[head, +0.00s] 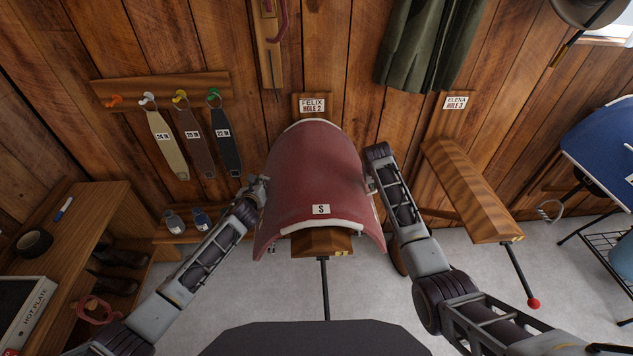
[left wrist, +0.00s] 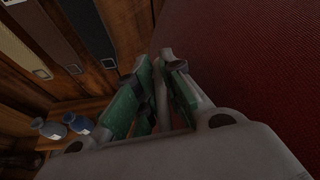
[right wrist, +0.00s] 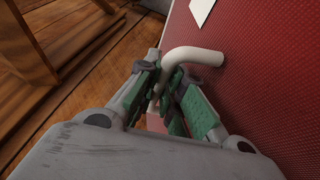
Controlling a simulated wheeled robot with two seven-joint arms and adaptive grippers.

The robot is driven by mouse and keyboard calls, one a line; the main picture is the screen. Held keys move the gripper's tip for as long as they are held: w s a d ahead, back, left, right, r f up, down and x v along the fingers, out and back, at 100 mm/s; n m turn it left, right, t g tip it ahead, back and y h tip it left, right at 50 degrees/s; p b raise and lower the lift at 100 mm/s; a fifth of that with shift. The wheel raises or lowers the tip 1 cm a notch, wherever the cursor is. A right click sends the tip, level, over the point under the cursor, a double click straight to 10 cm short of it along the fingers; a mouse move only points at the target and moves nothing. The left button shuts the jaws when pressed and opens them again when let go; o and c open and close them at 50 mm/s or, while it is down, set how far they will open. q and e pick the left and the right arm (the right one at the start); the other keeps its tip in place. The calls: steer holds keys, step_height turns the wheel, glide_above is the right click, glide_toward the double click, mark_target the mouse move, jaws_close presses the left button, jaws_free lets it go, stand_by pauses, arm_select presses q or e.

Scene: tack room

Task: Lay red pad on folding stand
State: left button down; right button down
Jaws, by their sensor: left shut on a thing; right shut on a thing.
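The red pad (head: 315,175), with cream edging and an "S" label, is curved over a wooden wall rack (head: 320,243) under the "FELIX HOLE 2" sign. My left gripper (head: 261,187) is shut at the pad's left side; the left wrist view shows its green-lined fingers (left wrist: 162,95) closed beside the red cloth. My right gripper (head: 370,183) is shut on a cream handle (right wrist: 195,54) on the pad's right side. The pad hides most of the rack, so contact between them is unclear. A black-legged stand (head: 590,218) at the far right carries a blue pad (head: 605,150).
An empty wooden rack (head: 468,190) with a red-knobbed bar (head: 533,303) juts out to the right. Straps (head: 190,140) hang from hooks at the left. A shelf (head: 80,215) holds a mug and boots. Grey floor (head: 470,262) shows between.

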arm_select(q)
steer(key=shift+r, duration=0.25)
arm_select(e)
steer(key=shift+r, duration=0.25)
